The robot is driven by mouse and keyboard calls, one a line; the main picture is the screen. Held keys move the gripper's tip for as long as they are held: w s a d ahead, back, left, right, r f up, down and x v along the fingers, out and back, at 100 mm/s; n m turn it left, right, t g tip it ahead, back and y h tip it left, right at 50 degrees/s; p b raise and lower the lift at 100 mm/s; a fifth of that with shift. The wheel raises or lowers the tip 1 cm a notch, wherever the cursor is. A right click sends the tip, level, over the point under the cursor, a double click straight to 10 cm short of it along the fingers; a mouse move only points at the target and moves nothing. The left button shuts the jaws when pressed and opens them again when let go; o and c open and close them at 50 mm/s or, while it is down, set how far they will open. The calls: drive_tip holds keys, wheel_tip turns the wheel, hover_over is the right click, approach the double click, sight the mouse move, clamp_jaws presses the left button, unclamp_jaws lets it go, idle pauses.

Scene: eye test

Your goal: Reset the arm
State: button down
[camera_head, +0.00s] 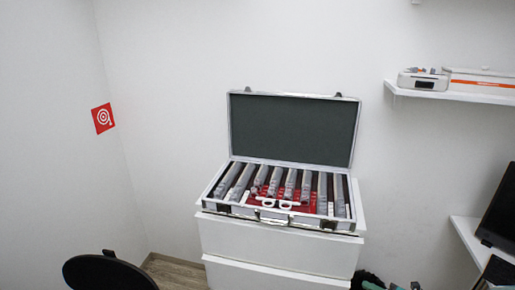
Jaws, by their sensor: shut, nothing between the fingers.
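My gripper and arm are not clearly in view. An open case (290,215) with a silver frame stands on a white drawer cabinet (280,243). Its dark lid (292,130) is raised and leans back near the wall. Inside the case are several rows of grey lens-like pieces (306,187) with a red area (262,196) between them. White ring-shaped pieces (285,204) lie at the front of the case.
A black rounded thing (108,271), perhaps a chair back, is at the lower left. An upper right shelf (455,97) holds white boxes (480,82). A dark screen (499,210) stands above a lower right shelf (470,235). A red sign (103,118) is on the left wall.

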drive_tip(key=s+a+r+n+g+h, duration=0.25)
drive_tip(key=a+r+n+g, duration=0.25)
drive_tip(key=a+r+n, duration=0.5)
drive_tip(key=s+a+r+n+g+h, duration=0.1)
drive_tip(key=s+a+r+n+g, duration=0.4)
drive_tip(key=a+r+n, duration=0.55)
drive_tip(key=s+a+r+n+t+h, duration=0.1)
drive_tip(key=s+a+r+n+h, duration=0.1)
drive_tip(key=s+r+n, duration=0.4)
drive_tip(key=s+a+r+n+t+h, duration=0.2)
drive_tip(key=s+r+n+h, duration=0.3)
drive_tip(key=n, duration=1)
drive_tip(key=s+r, duration=0.1)
drive_tip(key=s, duration=0.2)
drive_tip(key=shift+s+a+r+n, duration=0.3)
drive_tip(key=shift+s+a+n, duration=0.05)
drive_tip(key=shift+a, duration=0.05)
